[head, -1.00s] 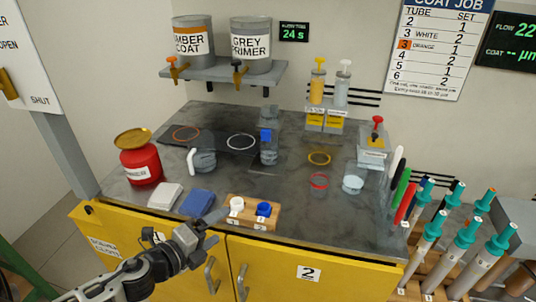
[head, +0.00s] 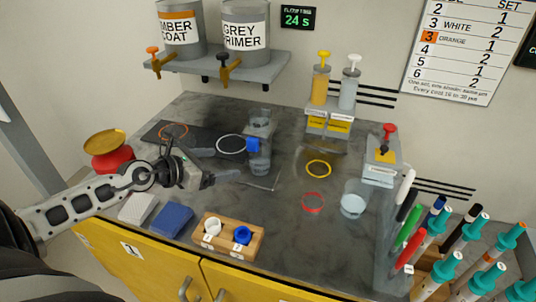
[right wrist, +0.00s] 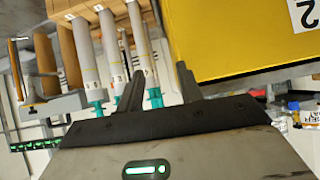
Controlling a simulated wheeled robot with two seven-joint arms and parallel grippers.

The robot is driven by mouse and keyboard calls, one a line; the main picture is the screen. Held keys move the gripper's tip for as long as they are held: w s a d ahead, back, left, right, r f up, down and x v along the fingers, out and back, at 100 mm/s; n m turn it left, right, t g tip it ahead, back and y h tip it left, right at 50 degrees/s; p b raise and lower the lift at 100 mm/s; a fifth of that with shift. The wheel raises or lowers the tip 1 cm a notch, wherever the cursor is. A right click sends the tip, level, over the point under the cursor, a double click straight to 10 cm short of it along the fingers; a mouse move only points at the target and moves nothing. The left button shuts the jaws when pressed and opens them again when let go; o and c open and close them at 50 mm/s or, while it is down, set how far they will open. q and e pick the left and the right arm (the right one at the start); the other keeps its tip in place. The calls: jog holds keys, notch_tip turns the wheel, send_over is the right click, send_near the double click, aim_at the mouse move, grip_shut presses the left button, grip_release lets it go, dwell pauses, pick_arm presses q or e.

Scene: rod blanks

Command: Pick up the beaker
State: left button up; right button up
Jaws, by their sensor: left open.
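A clear, low glass beaker (head: 353,200) stands upright on the right part of the dark worktop in the head view, right of the red ring. A taller clear glass vessel (head: 259,160) with a blue piece on it stands near the middle. My left gripper (head: 222,177) is open above the left part of the worktop, left of the tall vessel and apart from it. The grey-white handled vessel seen there earlier is now mostly hidden behind it. In the right wrist view my right gripper (right wrist: 153,65) has its fingers apart, with nothing visibly held.
A wooden block (head: 228,237) with white and blue caps sits at the front edge. White (head: 137,208) and blue (head: 172,219) pads lie left of it. Teal-capped rods (head: 467,235) and pens crowd the right.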

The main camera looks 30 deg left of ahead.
aim_at(249, 158)
pick_arm(q)
jog(key=x, duration=0.8)
jog(key=shift+w+d, duration=0.25)
jog(key=shift+d, duration=0.05)
jog(key=shift+d+b+x, duration=0.2)
jog(key=shift+b+x, duration=0.05)
jog(key=shift+x, duration=1.2)
jog(key=shift+d+b+x, duration=0.25)
jog(key=shift+x, duration=1.25)
jog(key=shift+s+f, duration=0.1)
jog(key=shift+s, duration=0.1)
jog(key=c, duration=1.1)
